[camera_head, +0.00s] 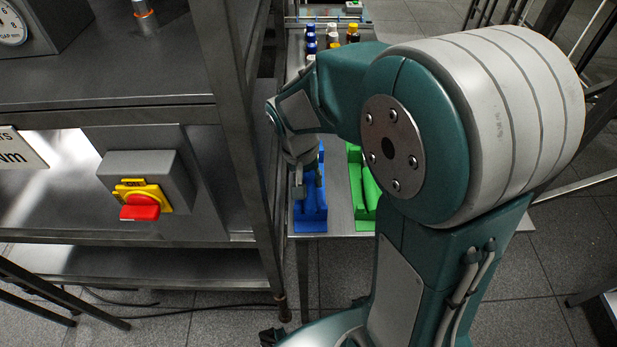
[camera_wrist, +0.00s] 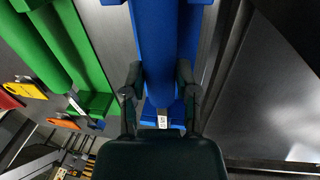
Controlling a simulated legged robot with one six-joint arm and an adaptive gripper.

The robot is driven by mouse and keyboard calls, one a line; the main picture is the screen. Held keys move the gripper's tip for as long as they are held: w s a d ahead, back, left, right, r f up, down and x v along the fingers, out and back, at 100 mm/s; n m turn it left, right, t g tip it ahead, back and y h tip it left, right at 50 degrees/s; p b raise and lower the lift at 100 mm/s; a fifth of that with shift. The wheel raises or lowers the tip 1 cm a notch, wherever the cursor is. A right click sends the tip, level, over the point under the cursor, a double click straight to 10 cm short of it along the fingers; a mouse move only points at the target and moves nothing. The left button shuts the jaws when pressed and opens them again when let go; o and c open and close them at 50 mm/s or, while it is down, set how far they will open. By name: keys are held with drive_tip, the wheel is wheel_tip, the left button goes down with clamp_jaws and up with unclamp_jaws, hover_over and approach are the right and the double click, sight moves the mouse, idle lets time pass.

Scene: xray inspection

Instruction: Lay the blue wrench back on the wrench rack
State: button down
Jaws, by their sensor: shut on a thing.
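My gripper (camera_wrist: 158,85) has one finger on each side of the blue wrench (camera_wrist: 168,45) and is shut on it. The wrench's long rounded handle runs up out of the wrist view. The blue rack (camera_head: 311,222) stands on the bench below my gripper (camera_head: 307,183) in the head view, and its blue edge (camera_wrist: 144,20) shows beside the handle in the wrist view. The wrench lies along the rack, at or just over it; I cannot tell whether they touch. In the head view my gripper and arm hide most of the wrench.
A green rack (camera_head: 360,213) with a green rounded piece (camera_wrist: 35,40) stands beside the blue one. Several bottles (camera_head: 332,38) stand at the bench's far end. A steel frame post (camera_head: 240,150) rises close left of my gripper. A red switch (camera_head: 140,207) is further left.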

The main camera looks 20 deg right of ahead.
drive_tip(key=shift+f, duration=0.2)
drive_tip(key=shift+c, duration=1.5)
unclamp_jaws()
drive_tip(key=shift+r, duration=0.1)
wheel_tip(320, 180, up, 12)
drive_tip(key=a, duration=0.2)
drive_tip(key=shift+w+f, duration=0.2)
drive_tip(key=shift+w, duration=0.05)
drive_tip(key=s+d+r+n+t+y, duration=0.1)
drive_tip(key=s+t, duration=0.2)
drive_tip(key=s, duration=0.4)
drive_tip(key=s+d+r+n+t, duration=0.1)
drive_tip(key=s+r+n+t, duration=0.1)
drive_tip(key=s, duration=0.5)
drive_tip(key=shift+s+n+t+y, duration=0.2)
drive_tip(key=shift+n+t+y, duration=0.1)
drive_tip(key=shift+t+y, duration=0.15)
